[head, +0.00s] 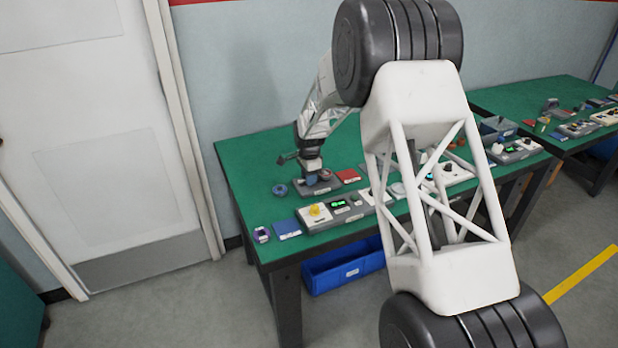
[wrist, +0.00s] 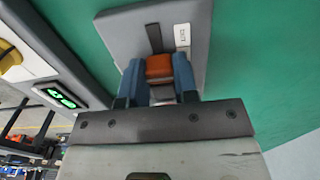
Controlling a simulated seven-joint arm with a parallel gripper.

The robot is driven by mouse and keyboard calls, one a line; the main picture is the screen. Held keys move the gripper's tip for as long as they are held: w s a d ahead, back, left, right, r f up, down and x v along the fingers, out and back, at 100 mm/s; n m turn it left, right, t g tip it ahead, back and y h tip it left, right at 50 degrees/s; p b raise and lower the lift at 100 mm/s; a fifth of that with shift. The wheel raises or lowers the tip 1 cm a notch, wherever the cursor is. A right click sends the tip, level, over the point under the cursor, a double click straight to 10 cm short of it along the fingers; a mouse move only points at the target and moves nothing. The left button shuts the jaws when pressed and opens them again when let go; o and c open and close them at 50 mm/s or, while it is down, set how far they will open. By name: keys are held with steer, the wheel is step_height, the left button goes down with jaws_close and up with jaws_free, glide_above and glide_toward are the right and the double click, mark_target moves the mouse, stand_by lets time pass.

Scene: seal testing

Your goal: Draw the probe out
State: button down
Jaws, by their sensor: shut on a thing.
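My gripper (wrist: 159,64) is shut, its two blue fingers on either side of an orange-brown block, which looks like the probe's grip (wrist: 160,72). The block sits over a grey plate (wrist: 122,34) with a dark slot (wrist: 154,38) running away from it and a white label beside the slot. How far the probe sits in the plate is hidden by the fingers and block. In the head view my gripper (head: 312,178) is low over the left part of the green table, at the grey plate (head: 328,189).
A control box with a yellow knob (head: 315,211) and green display stands in front of the plate. A blue ring (head: 280,190) lies to the left, a red-topped piece (head: 349,176) to the right. Bare green table (head: 250,160) lies behind and left. A blue bin (head: 345,268) is below.

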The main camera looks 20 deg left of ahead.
steer(key=shift+s+a, duration=0.95)
steer(key=c, duration=0.9)
jaws_free()
steer(key=shift+r, duration=0.2)
steer(key=shift+r, duration=3.75)
